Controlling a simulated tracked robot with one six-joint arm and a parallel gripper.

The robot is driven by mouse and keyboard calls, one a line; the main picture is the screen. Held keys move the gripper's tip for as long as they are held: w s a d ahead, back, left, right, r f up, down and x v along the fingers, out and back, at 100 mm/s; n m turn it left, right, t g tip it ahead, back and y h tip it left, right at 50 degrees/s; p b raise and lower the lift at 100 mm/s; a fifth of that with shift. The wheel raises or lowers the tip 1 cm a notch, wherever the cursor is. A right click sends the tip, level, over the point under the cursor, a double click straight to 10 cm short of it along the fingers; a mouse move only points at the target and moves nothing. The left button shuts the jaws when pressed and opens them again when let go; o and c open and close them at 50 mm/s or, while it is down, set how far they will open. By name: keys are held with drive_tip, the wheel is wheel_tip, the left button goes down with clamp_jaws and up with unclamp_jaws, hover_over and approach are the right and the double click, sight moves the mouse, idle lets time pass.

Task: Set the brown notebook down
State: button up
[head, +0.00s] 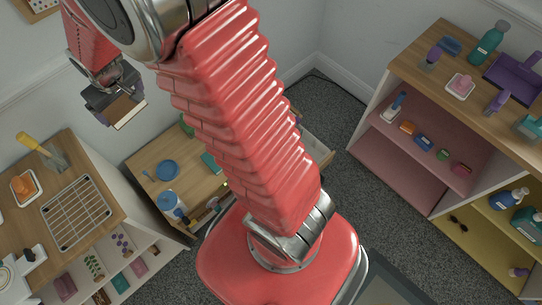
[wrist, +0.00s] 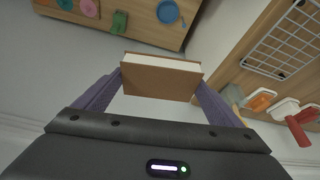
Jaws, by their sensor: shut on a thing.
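The brown notebook (wrist: 160,82) is a small block with a brown cover and pale page edges. In the wrist view it sits between the two purple fingers of my gripper (wrist: 150,88), which is shut on it. In the head view the notebook (head: 126,110) shows at the upper left, held by my gripper (head: 122,104) in the air in front of the wall. Nothing touches it from below in either view.
A shelf unit with a wire rack (head: 76,213) on top stands at the lower left. A low wooden cabinet with a blue plate (head: 167,170) is beside it. A shelf unit with a purple dustpan (head: 515,77) stands at the right. Grey carpet (head: 385,185) lies between.

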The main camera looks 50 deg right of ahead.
drive_tip(key=s+d+f+m+g+h, duration=0.15)
drive_tip(key=s+d+f+m, duration=0.25)
drive_tip(key=d+f+m, duration=0.45)
drive_tip(key=s+d+f+m+g+h, duration=0.1)
drive_tip(key=s+d+f+m+g, duration=0.3)
drive_tip(key=d+f, duration=0.6)
drive_tip(key=s+d+f+m+h, duration=0.2)
drive_tip(key=s+d+f+m, duration=0.1)
drive_tip(key=d+f+m, duration=0.65)
drive_tip(key=s+d+f+m+g+y, duration=0.1)
drive_tip(key=s+d+f+m, duration=0.3)
drive_tip(key=s+f+m, duration=0.4)
drive_tip(key=s+d+f+m+g+y, duration=0.2)
drive_tip(key=s+d+f+m+y, duration=0.2)
drive_tip(key=s+f, duration=0.9)
drive_tip(key=s+m, duration=0.3)
drive_tip(key=s, duration=0.3)
drive_tip(key=shift+s+d+f+m, duration=0.15)
drive_tip(key=shift+s+d+m, duration=0.05)
drive_tip(key=shift+d+m, duration=0.2)
drive_tip(key=shift+a+y, duration=0.1)
drive_tip(key=shift+y, duration=0.15)
drive_tip(key=shift+f, duration=2.9)
